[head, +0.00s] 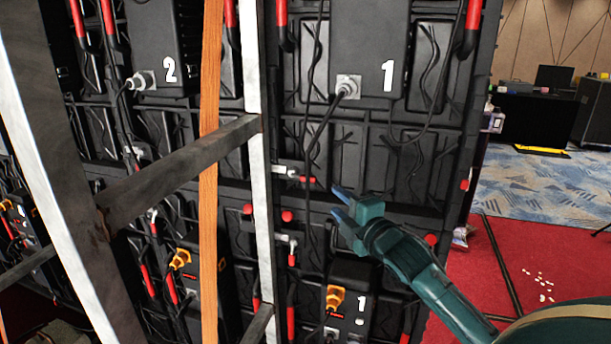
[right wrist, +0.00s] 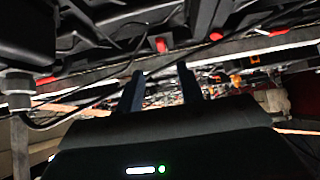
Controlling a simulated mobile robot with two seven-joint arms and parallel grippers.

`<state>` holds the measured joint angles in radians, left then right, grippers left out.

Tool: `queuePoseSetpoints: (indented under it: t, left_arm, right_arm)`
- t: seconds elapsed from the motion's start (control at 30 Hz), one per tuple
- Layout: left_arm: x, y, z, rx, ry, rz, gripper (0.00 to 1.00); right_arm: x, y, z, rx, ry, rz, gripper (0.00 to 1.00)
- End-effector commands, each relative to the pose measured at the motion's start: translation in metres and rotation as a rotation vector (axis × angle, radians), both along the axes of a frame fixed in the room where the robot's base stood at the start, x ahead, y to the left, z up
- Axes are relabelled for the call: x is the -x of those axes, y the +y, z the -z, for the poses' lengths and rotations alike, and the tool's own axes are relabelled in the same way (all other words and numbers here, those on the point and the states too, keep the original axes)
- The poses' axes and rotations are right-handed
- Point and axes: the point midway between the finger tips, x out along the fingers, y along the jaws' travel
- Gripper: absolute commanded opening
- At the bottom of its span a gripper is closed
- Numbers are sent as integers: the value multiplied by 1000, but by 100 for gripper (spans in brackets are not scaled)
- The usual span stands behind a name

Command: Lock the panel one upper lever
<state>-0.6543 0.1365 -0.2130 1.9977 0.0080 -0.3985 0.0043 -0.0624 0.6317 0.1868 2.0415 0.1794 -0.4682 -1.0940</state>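My right gripper (head: 340,204) reaches in from the lower right in the head view. Its two blue fingers are apart with nothing between them. It also shows open in the right wrist view (right wrist: 160,75). A silver lever with a red tip (head: 296,174) lies roughly level on the frame below the upper box marked 1 (head: 368,45). It is left of and a little above my fingertips, apart from them. A second silver lever (head: 291,248) hangs down below it with its red end low. A red part (right wrist: 161,45) shows above the fingers in the wrist view; I cannot tell which part. My left gripper is out of view.
A white upright post (head: 258,190), an orange strip (head: 209,200) and a grey crossbar (head: 180,170) stand in front of the panels on the left. Black cables hang from the box. A lower box marked 1 (head: 350,285) is under the gripper. Red carpet (head: 540,260) is open at right.

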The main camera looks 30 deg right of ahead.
Motion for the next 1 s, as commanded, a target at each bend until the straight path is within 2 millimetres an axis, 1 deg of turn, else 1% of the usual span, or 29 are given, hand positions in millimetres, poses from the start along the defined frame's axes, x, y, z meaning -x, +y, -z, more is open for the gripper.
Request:
queuePoseSetpoints:
  t: [0.17,0.3,0.5,0.6,0.8,1.0]
  left_arm:
    - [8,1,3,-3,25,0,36]
    - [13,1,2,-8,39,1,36]
    - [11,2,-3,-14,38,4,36]
    - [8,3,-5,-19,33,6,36]
    - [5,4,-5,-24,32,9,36]
    - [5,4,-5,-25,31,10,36]
  right_arm:
    - [-22,-2,-2,-3,-2,0,37]
    - [-50,-3,-3,-5,-2,0,37]
    - [-89,-7,-1,-6,2,0,37]
    - [-105,-7,-1,-5,1,-1,37]
    - [-123,-9,0,-4,2,-1,37]
    - [-128,-9,1,-2,2,-2,37]
